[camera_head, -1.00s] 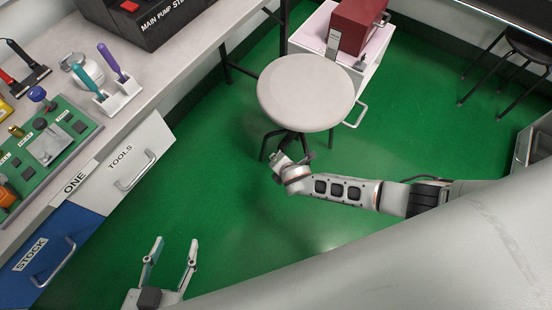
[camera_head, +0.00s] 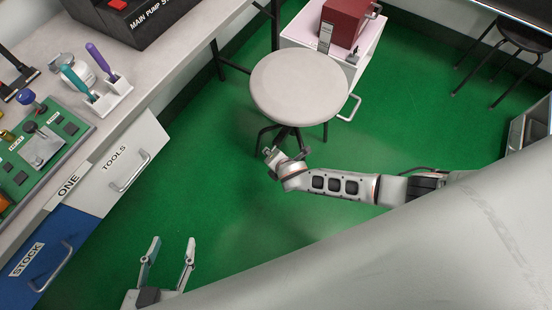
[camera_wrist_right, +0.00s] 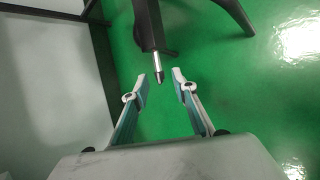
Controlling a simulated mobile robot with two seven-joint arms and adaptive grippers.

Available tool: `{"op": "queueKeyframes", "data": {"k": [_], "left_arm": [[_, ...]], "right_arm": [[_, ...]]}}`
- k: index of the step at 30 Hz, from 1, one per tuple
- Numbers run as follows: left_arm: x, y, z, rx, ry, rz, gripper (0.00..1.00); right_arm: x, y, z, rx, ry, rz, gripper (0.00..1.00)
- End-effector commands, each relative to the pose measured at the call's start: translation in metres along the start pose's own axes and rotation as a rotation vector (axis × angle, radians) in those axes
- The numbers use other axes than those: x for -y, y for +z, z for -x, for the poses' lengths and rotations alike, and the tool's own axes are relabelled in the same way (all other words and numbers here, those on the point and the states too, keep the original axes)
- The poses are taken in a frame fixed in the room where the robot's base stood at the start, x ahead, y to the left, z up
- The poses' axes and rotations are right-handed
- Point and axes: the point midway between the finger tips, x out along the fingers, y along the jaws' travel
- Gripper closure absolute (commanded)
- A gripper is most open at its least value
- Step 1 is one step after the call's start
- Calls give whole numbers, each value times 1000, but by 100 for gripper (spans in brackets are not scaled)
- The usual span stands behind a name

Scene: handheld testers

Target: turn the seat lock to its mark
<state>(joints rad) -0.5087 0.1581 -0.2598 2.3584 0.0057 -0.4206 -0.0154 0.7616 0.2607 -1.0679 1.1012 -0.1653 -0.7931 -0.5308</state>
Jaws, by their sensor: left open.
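The round grey stool seat (camera_head: 298,88) stands on dark legs in the middle of the head view. My right gripper (camera_head: 273,160) is at the near side of the stool, below the seat's edge. In the right wrist view my right gripper (camera_wrist_right: 166,80) is open and empty. A short metal rod with a dark tip (camera_wrist_right: 157,68) hangs from a dark stool part just ahead of its fingertips, possibly the seat lock. No mark is visible. My left gripper (camera_head: 168,248) is open and empty over the floor at the lower left.
A bench with a green panel (camera_head: 45,150), tool holder (camera_head: 112,97) and drawers (camera_head: 125,165) lines the left. A white cabinet with a red box (camera_head: 345,20) stands behind the stool. A black stool (camera_head: 525,45) is at upper right. Green floor between is clear.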

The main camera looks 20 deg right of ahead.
Motion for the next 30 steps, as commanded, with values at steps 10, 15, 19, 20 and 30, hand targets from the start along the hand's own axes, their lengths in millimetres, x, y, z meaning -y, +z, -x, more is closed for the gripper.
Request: {"op": "queueKeyframes", "data": {"k": [10, 15, 19, 20, 30], "left_arm": [[0, -1, -1, -2, -1, 1, 54], [0, -1, -1, -2, -1, 1, 54], [0, -1, -1, -3, -1, 2, 54], [0, -1, -1, -3, -1, 2, 54], [0, -1, -1, -3, -1, 2, 54]], "right_arm": [[2, -1, 43, -3, -1, -1, 73], [1, -1, 69, -4, 0, -2, 73], [1, -1, 88, -3, 0, -1, 73], [1, -1, 92, -4, 0, -1, 73], [0, -1, 114, -3, -1, -1, 73]]}}
